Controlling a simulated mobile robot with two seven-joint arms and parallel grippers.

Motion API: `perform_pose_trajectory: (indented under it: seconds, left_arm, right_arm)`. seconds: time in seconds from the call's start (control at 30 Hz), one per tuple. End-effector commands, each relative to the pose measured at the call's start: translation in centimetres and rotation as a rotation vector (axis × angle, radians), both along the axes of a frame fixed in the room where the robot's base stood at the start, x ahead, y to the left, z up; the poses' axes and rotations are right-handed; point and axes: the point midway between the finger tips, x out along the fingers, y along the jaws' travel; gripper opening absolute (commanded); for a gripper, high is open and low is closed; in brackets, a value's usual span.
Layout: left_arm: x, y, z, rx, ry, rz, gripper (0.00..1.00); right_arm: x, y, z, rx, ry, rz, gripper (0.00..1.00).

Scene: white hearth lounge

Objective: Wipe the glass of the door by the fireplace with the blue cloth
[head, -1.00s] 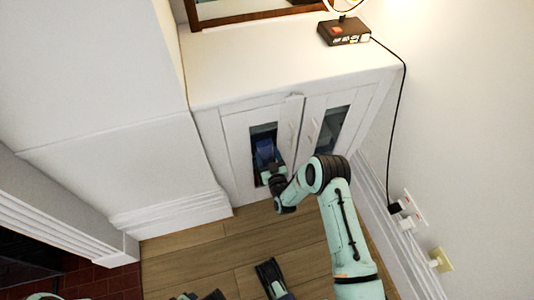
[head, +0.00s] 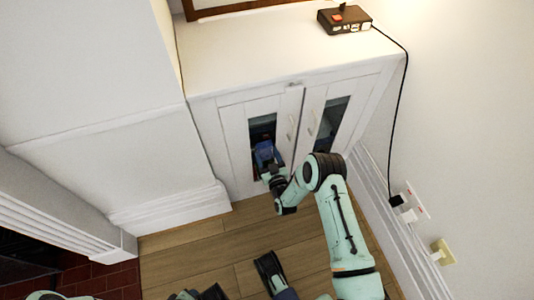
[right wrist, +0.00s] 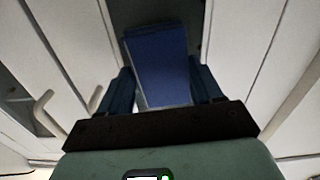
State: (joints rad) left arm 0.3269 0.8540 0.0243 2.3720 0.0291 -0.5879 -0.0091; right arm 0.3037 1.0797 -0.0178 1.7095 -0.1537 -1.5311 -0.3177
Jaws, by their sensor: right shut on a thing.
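The white cabinet has two doors with glass panes. The left door (head: 234,146), on the side toward the fireplace, has a narrow dark glass pane (head: 262,126) and looks closed. My right gripper (head: 268,164) is at the lower part of this pane, shut on the blue cloth (head: 266,151). In the right wrist view the cloth (right wrist: 158,65) sits as a flat blue pad between the two dark fingers (right wrist: 160,92), in front of the dark glass. Whether the cloth touches the glass is unclear. The gripper hides the pane's lower end.
The right glass door (head: 330,125) stands beside it, with handles (head: 291,127) between the panes. A small dark box (head: 344,20) sits on the cabinet top, its cord running down to a wall outlet (head: 410,205). The brick hearth (head: 105,282) is lower left. Wood floor (head: 200,238) lies in front.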

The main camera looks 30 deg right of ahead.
Motion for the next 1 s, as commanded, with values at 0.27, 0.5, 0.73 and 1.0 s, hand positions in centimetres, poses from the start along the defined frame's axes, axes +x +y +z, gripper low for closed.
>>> perform_pose_trajectory:
  seconds: [0.27,0.5,0.73,1.0]
  left_arm:
    - [-0.2,0.0,2.0,0.0,-0.005,0.0,0.43]
    - [-0.2,0.0,3.4,0.0,-0.009,0.0,0.43]
    - [-0.3,0.0,4.5,0.0,-0.012,0.0,0.43]
    - [-0.3,0.0,4.7,0.0,-0.012,0.0,0.43]
  right_arm:
    - [-2.9,0.7,0.2,0.001,0.002,0.0,0.36]
    - [-5.2,1.2,0.2,0.002,0.003,0.0,0.36]
    - [-7.3,1.7,0.2,0.0,0.002,0.0,0.36]
    - [-7.8,1.9,0.1,0.0,-0.001,0.0,0.36]
